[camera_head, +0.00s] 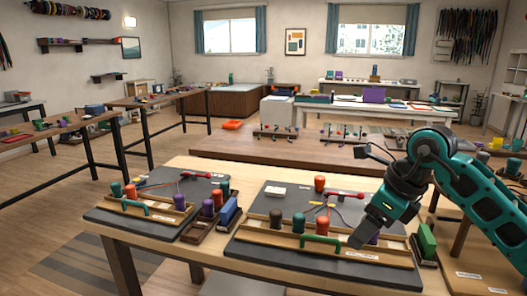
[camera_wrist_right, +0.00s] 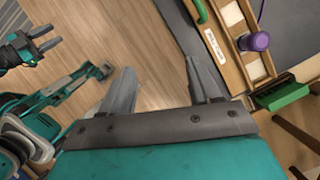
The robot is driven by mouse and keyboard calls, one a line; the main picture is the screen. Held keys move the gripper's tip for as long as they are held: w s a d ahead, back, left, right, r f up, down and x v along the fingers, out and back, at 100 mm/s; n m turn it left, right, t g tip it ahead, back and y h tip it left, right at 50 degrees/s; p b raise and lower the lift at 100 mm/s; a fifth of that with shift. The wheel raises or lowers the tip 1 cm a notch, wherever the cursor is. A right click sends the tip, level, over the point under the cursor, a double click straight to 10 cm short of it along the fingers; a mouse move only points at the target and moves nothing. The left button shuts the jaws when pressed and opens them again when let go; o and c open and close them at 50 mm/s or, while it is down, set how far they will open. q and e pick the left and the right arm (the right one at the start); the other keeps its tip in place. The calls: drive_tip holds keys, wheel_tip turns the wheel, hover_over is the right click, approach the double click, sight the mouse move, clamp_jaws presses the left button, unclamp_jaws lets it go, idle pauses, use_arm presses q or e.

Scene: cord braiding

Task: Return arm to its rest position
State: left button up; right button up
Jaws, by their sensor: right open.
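My right gripper (camera_head: 360,238) is open and empty, pointing down over the right front corner of the near right braiding board (camera_head: 385,272). In the right wrist view its two grey fingers (camera_wrist_right: 160,78) stand apart with wooden floor between them. A purple spool (camera_wrist_right: 254,41) stands in the board's wooden tray to the right of the fingers, apart from them. My left gripper (camera_wrist_right: 46,40) shows at the upper left of the right wrist view, its fingers apart and nothing between them. It is not in the head view.
A second braiding board (camera_head: 105,216) lies to the left on the same table (camera_head: 190,165), with a spool rack (camera_head: 200,228) between the boards. Open floor (camera_head: 60,230) lies left of the table.

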drive_tip(key=s+a+m+g+y+p, duration=0.1)
drive_tip(key=s+a+m+y, duration=0.25)
drive_tip(key=a+y, duration=0.4)
drive_tip(key=s+a+m+y+p, duration=0.15)
drive_tip(key=s+a+y, duration=0.25)
drive_tip(key=a+y, duration=0.4)
drive_tip(key=d+f+m+t+h+p, duration=0.1)
drive_tip(key=d+f+m+t+h, duration=0.35)
drive_tip(key=m+t, duration=0.6)
drive_tip(key=d+f+m+t+h, duration=0.3)
drive_tip(key=m+t+h, duration=0.2)
drive_tip(key=m, duration=1.1)
use_arm(q)
drive_tip(key=r, duration=0.1)
drive_tip(key=a+r, duration=0.1)
drive_tip(key=r+p, duration=0.1)
drive_tip(key=shift+s+a+y, duration=0.15)
drive_tip(key=shift+a+y, duration=0.15)
use_arm(e)
drive_tip(key=s+d+f+m+g+h, duration=0.3)
drive_tip(key=s+f+m, duration=0.3)
drive_tip(key=f, duration=0.3)
drive_tip(key=s+d+f+m+g+h, duration=0.3)
drive_tip(key=s+f+m, duration=0.3)
drive_tip(key=f, duration=0.3)
drive_tip(key=shift+s+d+f+h, duration=0.2)
drive_tip(key=shift+s+f+h, duration=0.15)
drive_tip(key=shift+s+h, duration=0.35)
